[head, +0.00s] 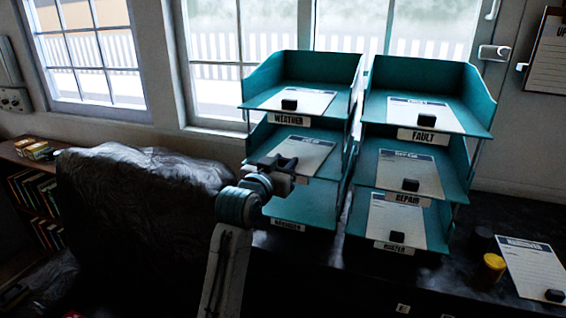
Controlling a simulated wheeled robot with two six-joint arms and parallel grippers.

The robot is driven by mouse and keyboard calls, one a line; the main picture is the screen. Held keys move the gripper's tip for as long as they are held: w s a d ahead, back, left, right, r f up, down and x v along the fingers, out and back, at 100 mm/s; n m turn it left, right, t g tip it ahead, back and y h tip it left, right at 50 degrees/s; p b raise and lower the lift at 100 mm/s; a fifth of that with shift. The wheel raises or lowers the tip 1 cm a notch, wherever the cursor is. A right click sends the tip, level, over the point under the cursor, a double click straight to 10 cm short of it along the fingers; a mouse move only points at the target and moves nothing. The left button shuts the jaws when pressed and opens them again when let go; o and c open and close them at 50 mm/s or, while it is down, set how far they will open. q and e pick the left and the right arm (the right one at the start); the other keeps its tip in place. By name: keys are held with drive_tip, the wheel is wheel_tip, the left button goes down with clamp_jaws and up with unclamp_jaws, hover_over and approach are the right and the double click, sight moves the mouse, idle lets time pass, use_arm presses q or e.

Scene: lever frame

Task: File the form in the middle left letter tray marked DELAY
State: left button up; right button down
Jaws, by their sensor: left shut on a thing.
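The middle left letter tray (326,166) is teal, in the left stack. A white form (303,149) lies over its floor, inside the tray. My left gripper (279,162) is at the tray's front edge, shut on the near end of this form. The form's black grip block, like those on the other forms, is hidden by the gripper. The gripper also covers most of the tray's label, so its word cannot be read. My right gripper is not in view.
The trays above, marked WEATHER (289,119), and right, FAULT (423,136), REPAIR (407,199) and ROSTER (393,248), hold forms with black blocks. Another form (536,268) lies on the desk beside a yellow pot (490,269). A dark chair (140,215) stands left.

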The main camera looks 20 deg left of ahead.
use_arm(q)
drive_tip(key=shift+f, duration=0.1)
drive_tip(key=o, duration=1.1)
drive_tip(key=shift+c, duration=0.2)
